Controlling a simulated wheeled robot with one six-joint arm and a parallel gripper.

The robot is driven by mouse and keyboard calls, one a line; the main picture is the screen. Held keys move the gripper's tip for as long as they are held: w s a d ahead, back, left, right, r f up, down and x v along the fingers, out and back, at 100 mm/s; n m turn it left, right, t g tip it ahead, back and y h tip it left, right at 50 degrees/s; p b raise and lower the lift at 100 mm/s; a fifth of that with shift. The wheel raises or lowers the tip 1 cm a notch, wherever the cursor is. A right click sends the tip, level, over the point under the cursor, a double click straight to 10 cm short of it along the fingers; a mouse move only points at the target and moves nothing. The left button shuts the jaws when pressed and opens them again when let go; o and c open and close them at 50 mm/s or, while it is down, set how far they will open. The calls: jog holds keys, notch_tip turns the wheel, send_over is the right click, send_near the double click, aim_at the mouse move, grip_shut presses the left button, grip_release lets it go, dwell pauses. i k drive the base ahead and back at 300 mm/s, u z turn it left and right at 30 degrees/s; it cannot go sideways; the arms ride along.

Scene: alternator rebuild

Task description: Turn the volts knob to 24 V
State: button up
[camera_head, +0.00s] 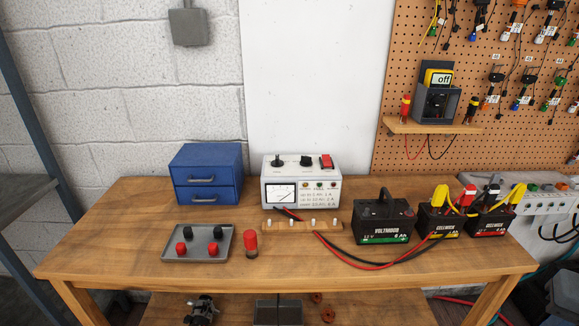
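A white charger box (327,190) stands at the back middle of the wooden bench, with a dial meter (281,193) and printed text on its front. On its top are a left black knob (277,161), a right black knob (306,161) and a red switch (326,161). The labels by the knobs are too small to read, so I cannot tell which one is the volts knob or where either is set. My gripper is not in view.
The wooden bench (130,250) also holds a blue drawer box (206,172), a grey tray (199,252), a red cylinder (250,244), a wooden strip (300,227) and a black battery (383,218). Two smaller batteries with clamps stand right. Red and black cables cross the bench front.

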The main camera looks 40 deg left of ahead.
aim_at(306, 160)
jog(key=u, duration=0.75)
